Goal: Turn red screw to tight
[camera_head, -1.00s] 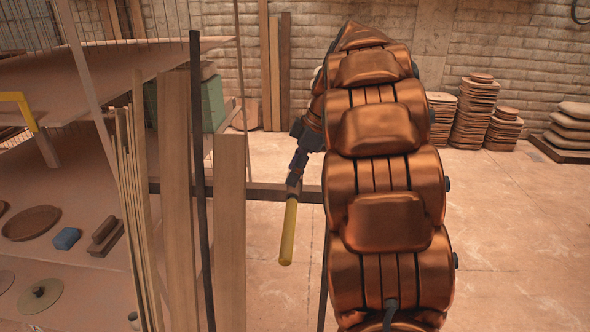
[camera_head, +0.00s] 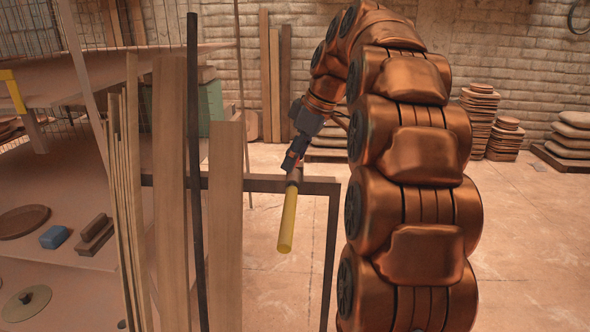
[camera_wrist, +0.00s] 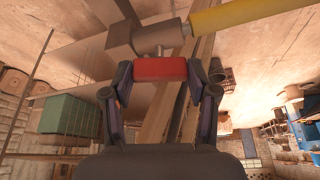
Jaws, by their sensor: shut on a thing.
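The red screw shows as a red block (camera_wrist: 160,69) in the wrist view. My gripper (camera_wrist: 160,72) has one finger at each end of it and is shut on it. A grey-brown block with a short stem (camera_wrist: 150,38) lies just beyond the red block. A yellow cylindrical bar (camera_wrist: 250,15) extends from it to the upper right. In the head view the yellow bar (camera_head: 287,220) hangs down, slightly tilted, below my gripper (camera_head: 295,165). The red part is mostly hidden there by the fingers.
A dark metal frame (camera_head: 333,240) stands beside the yellow bar. Upright planks (camera_head: 226,225) and a dark post (camera_head: 194,150) stand close on the left. A shelf with a blue block (camera_head: 54,237) is farther left. Floor at right is open before stacked slabs (camera_head: 480,115).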

